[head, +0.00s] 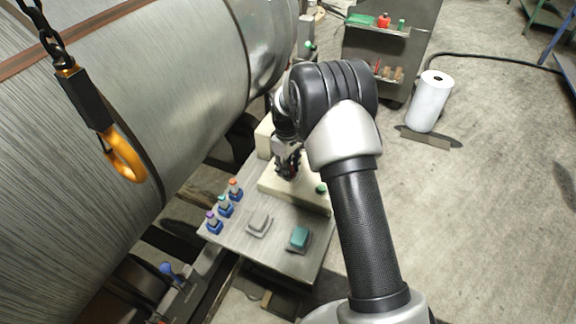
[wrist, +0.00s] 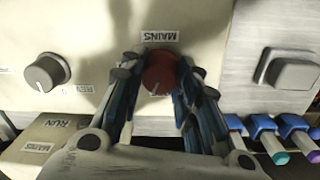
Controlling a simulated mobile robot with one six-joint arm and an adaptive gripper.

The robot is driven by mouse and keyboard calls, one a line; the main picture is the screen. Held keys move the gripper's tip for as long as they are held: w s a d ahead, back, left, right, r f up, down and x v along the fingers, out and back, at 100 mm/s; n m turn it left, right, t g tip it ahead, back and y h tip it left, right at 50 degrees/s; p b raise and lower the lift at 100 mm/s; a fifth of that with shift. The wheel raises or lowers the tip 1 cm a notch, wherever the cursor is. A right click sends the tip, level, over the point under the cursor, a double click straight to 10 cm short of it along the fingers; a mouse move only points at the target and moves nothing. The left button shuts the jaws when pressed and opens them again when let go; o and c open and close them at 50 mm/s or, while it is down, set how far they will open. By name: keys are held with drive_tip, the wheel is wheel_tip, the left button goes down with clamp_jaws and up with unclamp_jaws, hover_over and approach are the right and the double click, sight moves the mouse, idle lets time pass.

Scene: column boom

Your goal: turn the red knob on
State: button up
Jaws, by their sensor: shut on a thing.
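The red knob (wrist: 160,70) sits on a cream panel under an upside-down label reading MAINS (wrist: 160,37). A pale mark on the knob points toward the bottom of the wrist view. My gripper (wrist: 161,82) has a finger on each side of the knob and is shut on it. In the head view my gripper (head: 288,168) is at the cream control box (head: 290,188). There the knob is mostly hidden by the gripper.
A grey knob (wrist: 47,72) with a REV label is left of the red one. A grey block (wrist: 287,70) and several blue-based pegs (wrist: 265,135) stand at right. A teal block (head: 299,238) lies on the bench (head: 270,258). A yellow hook (head: 124,158) hangs by a large metal cylinder (head: 130,95).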

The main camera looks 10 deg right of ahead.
drive_tip(key=m, duration=0.6)
drive_tip(key=shift+m+p, duration=0.3)
drive_tip(key=m, duration=0.6)
drive_tip(key=shift+w, duration=0.1)
drive_tip(key=shift+m, duration=0.3)
drive_tip(key=o, duration=1.1)
drive_tip(key=shift+r, duration=0.15)
drive_tip(key=r, duration=1.1)
drive_tip(key=shift+a+r, duration=0.2)
drive_tip(key=shift+r, duration=0.2)
